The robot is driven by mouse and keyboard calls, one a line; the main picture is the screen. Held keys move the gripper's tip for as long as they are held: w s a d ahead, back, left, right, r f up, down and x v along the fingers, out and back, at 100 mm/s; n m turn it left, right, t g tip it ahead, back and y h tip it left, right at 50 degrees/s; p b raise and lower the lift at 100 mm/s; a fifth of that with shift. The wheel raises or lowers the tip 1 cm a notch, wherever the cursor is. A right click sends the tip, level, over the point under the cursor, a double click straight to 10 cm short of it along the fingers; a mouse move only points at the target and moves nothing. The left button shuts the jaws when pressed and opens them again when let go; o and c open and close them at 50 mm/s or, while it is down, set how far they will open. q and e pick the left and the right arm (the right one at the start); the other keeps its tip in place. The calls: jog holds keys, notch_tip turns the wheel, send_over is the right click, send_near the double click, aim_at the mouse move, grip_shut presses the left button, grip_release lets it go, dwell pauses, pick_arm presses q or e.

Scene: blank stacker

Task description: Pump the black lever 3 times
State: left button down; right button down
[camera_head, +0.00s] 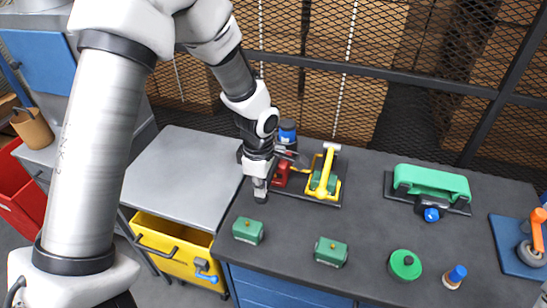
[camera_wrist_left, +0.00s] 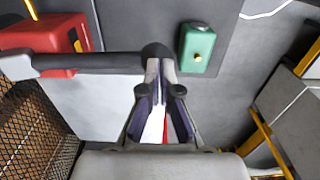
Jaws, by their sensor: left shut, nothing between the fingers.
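The black lever (camera_wrist_left: 95,63) shows in the left wrist view as a long dark bar with a grey end at the left and a rounded black end in the middle. It passes over a red block (camera_wrist_left: 55,38), which also shows in the head view (camera_head: 282,173). My left gripper (camera_wrist_left: 160,72) is shut, with its fingertips at the rounded end. I cannot tell whether they touch it. In the head view my left gripper (camera_head: 260,190) points down over the worktop's left edge, left of the red block, and the lever is mostly hidden. My right gripper is out of view.
A yellow clamp (camera_head: 330,170) stands right of the red block. Green blocks (camera_head: 248,231) (camera_head: 331,252) lie in front on the dark worktop (camera_head: 370,215). A blue-topped container (camera_head: 287,132) stands behind. A larger green device (camera_head: 430,182) is farther right. A grey table (camera_head: 180,170) adjoins at left.

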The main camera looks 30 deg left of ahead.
pick_arm(q)
jog(key=shift+f, duration=0.1)
dwell(0.4)
jog(key=shift+f+b, duration=0.5)
notch_tip(320, 180, up, 10)
jog(key=p, duration=0.8)
